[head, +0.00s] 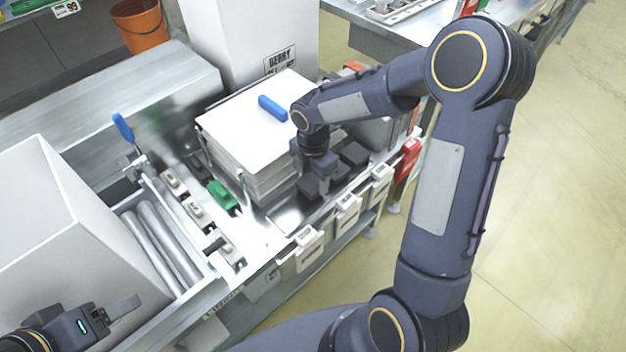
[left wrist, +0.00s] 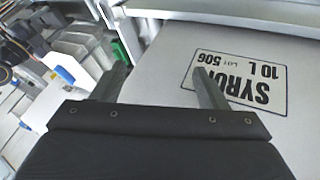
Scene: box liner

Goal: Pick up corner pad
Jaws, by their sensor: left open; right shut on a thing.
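Dark grey block-like corner pads (head: 355,155) lie to the right of the stack of white sheets. My right gripper (head: 320,178) is down among them, its fingers shut on a dark corner pad (head: 310,186). The pad is partly hidden by the gripper, and I cannot tell whether it is clear of the surface. My left gripper (head: 118,312) is open and empty at the lower left. In the left wrist view its two fingers (left wrist: 162,85) are spread in front of a pale box with a SYRUP label.
The large white box (head: 85,245) stands at the left by metal rollers (head: 165,240). The stack of white sheets (head: 240,130) has a blue object (head: 272,108) on top. A green block (head: 222,196) lies nearby. White labelled bins (head: 347,212) line the front edge. A tall white BERRY box (head: 240,40) stands behind.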

